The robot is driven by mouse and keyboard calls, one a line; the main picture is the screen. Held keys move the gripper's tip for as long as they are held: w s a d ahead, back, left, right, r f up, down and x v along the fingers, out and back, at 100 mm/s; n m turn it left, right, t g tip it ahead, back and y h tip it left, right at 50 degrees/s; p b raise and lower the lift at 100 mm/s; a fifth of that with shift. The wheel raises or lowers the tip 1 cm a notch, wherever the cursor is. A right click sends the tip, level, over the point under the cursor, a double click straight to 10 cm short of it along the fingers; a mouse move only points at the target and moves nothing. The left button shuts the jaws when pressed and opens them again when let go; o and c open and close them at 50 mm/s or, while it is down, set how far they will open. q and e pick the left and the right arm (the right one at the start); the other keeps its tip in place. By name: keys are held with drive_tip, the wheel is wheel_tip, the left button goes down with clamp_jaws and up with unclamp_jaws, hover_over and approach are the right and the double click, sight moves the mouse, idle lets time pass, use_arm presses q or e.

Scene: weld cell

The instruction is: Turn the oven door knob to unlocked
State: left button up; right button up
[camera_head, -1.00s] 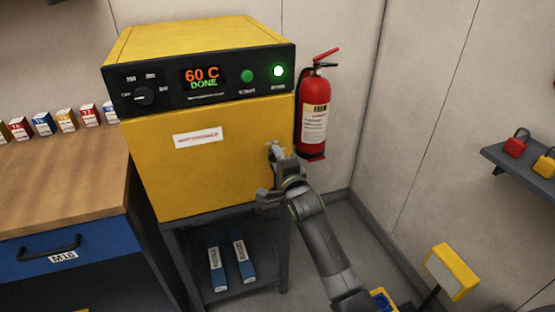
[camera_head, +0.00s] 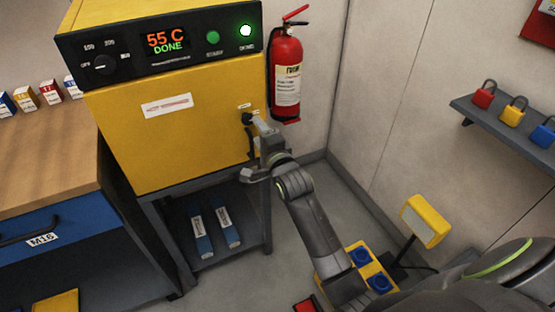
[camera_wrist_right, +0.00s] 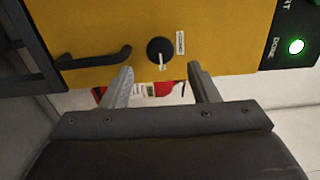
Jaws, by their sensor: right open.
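The yellow oven (camera_head: 170,140) has a black door knob (camera_head: 247,118) at the right edge of its door, with a small white label above it. In the right wrist view the round knob (camera_wrist_right: 160,49) has a pale pointer line toward the bottom of the picture. A black door handle (camera_wrist_right: 95,59) is beside it, below the knob on the oven. My right gripper (camera_head: 253,147) is in front of the door's right edge. In the wrist view its open fingers (camera_wrist_right: 161,80) are spread either side of the knob's line, short of it and empty. My left gripper is not in view.
The display (camera_head: 165,39) reads 55 C DONE beside a lit green lamp (camera_head: 246,31). A red extinguisher (camera_head: 288,75) hangs right of the oven. A wooden bench (camera_head: 45,150) stands left. A yellow block on a stand (camera_head: 425,221) and a padlock shelf (camera_head: 500,120) are right.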

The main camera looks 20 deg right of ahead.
drive_tip(key=s, duration=1.1)
drive_tip(key=shift+s+d+b, duration=0.2)
drive_tip(key=shift+s+b, duration=0.15)
drive_tip(key=s+d+f+n+g+p, duration=0.1)
drive_tip(key=s+f+n+g, duration=0.2)
drive_tip(key=f, duration=0.9)
drive_tip(key=s+d+f+n+g, duration=0.1)
drive_tip(key=s+f+n+g, duration=0.2)
drive_tip(key=f, duration=0.8)
drive_tip(key=s+d+f+n+g+p, duration=0.1)
drive_tip(key=s+f+n+g, duration=0.25)
drive_tip(key=f, duration=0.85)
drive_tip(key=s+d+f+n+g, duration=0.2)
drive_tip(key=s+f, duration=0.4)
drive_tip(key=s, duration=0.5)
drive_tip(key=s+d+f+n+g+h+p, duration=0.1)
drive_tip(key=s+f, duration=0.5)
drive_tip(key=s, duration=0.6)
drive_tip(key=s+d+f+n+g, duration=0.3)
drive_tip(key=s+f+n+g, duration=0.1)
drive_tip(key=s, duration=0.7)
wheel_tip(320, 180, down, 3)
drive_tip(key=shift+s+d+r+n+h+p, duration=0.2)
drive_tip(key=shift+s+n+h+p, duration=0.15)
drive_tip(key=shift+n+p, duration=0.1)
